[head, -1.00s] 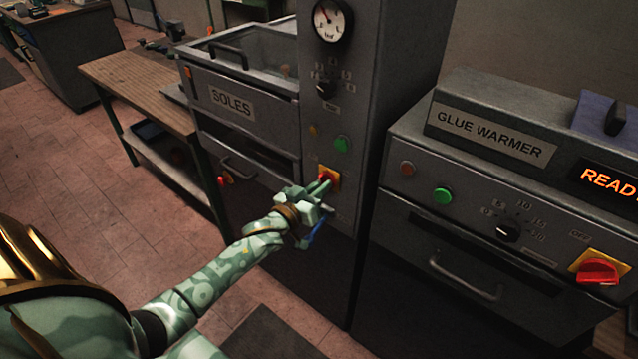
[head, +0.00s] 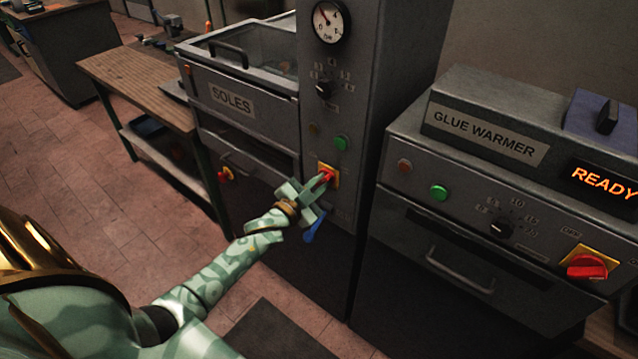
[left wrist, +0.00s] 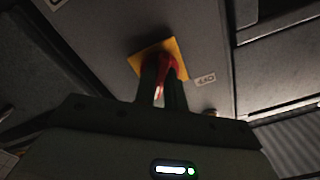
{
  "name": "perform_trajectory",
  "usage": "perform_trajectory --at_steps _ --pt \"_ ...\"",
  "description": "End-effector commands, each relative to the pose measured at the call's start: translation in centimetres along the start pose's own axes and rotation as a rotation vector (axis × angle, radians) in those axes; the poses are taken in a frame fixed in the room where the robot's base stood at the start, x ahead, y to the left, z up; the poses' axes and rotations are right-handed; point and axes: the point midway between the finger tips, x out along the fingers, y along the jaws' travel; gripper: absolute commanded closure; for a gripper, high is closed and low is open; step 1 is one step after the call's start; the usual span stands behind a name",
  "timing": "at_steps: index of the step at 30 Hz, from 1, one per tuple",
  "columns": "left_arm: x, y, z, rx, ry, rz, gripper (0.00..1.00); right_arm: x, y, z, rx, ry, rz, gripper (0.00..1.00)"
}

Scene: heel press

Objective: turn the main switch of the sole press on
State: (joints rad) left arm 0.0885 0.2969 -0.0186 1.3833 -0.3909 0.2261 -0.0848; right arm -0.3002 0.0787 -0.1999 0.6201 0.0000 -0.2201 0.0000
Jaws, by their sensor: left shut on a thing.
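The main switch is a red knob (head: 328,176) on a yellow plate (head: 334,170), low on the front of the grey press column (head: 345,110). My left gripper (head: 320,183) is shut on the red knob. In the left wrist view the two dark fingers (left wrist: 163,85) clasp the knob (left wrist: 168,66) from both sides, in front of the yellow plate (left wrist: 178,49). The fingers hide part of the knob, so I cannot tell its exact angle. A small label (left wrist: 205,79) sits beside the plate. My right gripper is not in view.
The soles oven (head: 235,100) adjoins the column on the left. The glue warmer (head: 480,160) stands on the right, with its own red switch (head: 587,266) and a lit READY display (head: 603,184). A blue lever (head: 314,228) hangs below my gripper. A wooden bench (head: 140,80) stands further left.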

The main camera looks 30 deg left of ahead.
Motion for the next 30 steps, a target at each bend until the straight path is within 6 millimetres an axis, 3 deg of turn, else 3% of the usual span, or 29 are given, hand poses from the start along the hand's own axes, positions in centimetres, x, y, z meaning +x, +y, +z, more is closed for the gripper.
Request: perform_trajectory --at_steps 9,26,27,28,30 --pt "-0.01 0.02 0.00 0.123 0.000 0.000 1.00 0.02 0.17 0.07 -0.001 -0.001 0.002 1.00" --pt "-0.01 0.03 0.00 0.149 0.000 0.001 1.00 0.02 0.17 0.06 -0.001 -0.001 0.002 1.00" --pt "-0.01 0.03 0.01 0.149 0.000 0.001 0.77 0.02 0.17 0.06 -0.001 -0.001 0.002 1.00" --pt "-0.01 0.03 0.01 0.149 0.000 0.001 0.69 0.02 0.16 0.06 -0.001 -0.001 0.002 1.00" --pt "-0.01 0.02 0.00 0.148 0.000 0.001 0.66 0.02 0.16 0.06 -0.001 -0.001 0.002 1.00"
